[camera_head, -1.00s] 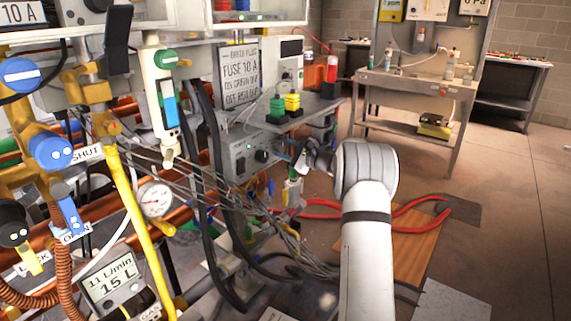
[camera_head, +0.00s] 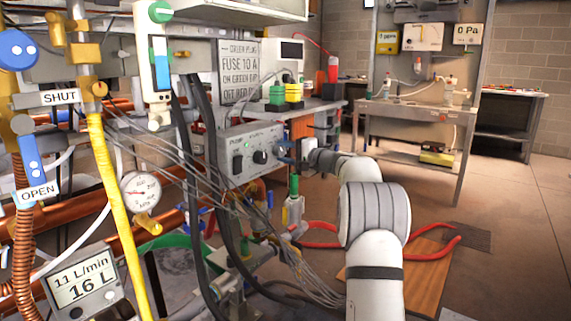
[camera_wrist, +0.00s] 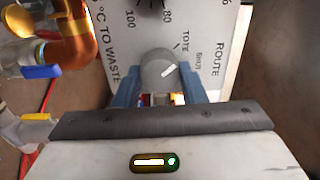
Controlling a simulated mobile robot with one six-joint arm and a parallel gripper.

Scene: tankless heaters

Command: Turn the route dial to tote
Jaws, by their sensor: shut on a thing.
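The route dial (camera_wrist: 158,70) is a round grey knob with a white pointer line. It sits on a light panel printed ROUTE in the wrist view. Its pointer slants up and right in the picture, towards the second, smaller label rather than the TOTE mark (camera_wrist: 181,42). My gripper (camera_wrist: 159,88) has its blue fingers shut on the dial, one on each side. In the head view my gripper (camera_head: 286,153) is at the right end of the grey control box (camera_head: 235,142); the dial cannot be made out there.
A black knob (camera_head: 260,157) sits on the box just left of my gripper. Grey cables hang below the box. A gauge (camera_head: 140,190) and copper pipes stand at left. In the wrist view, a copper elbow and a blue-handled valve (camera_wrist: 41,71) are close at left. Open floor lies at right.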

